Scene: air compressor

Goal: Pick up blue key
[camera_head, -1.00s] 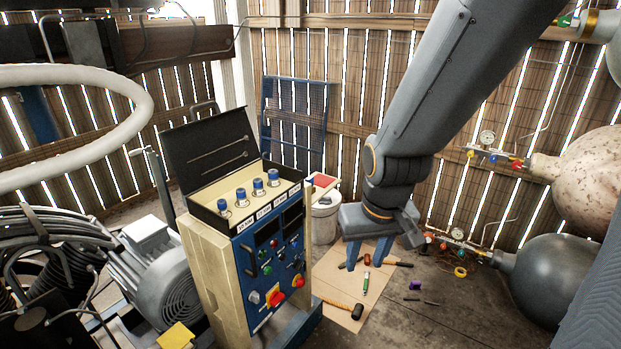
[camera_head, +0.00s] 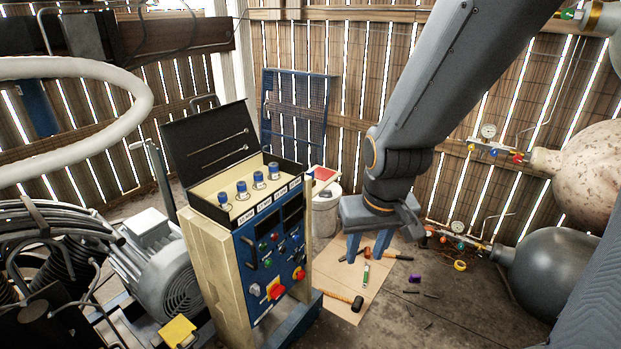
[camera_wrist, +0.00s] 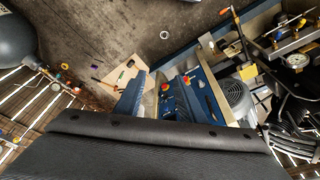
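Several blue-topped keys (camera_head: 258,180) stand upright in a row on the cream panel of the open control box (camera_head: 212,287), left of centre in the head view. White labels sit along the panel's front edge, too small to read surely. I cannot tell which key is meant. My gripper (camera_head: 366,257) is to the right of the box, pointing down, with its two blue fingers apart and nothing between them. It is well clear of the keys. In the wrist view my fingers (camera_wrist: 156,103) also show apart, with the blue control face (camera_wrist: 204,97) beside them; no key shows clearly there.
The box's black lid (camera_head: 208,142) stands raised behind the keys. A board (camera_head: 345,289) with a hammer and other tools lies on the floor below my gripper. A grey motor (camera_head: 165,265) is left of the box; round tanks (camera_head: 555,275) are at right.

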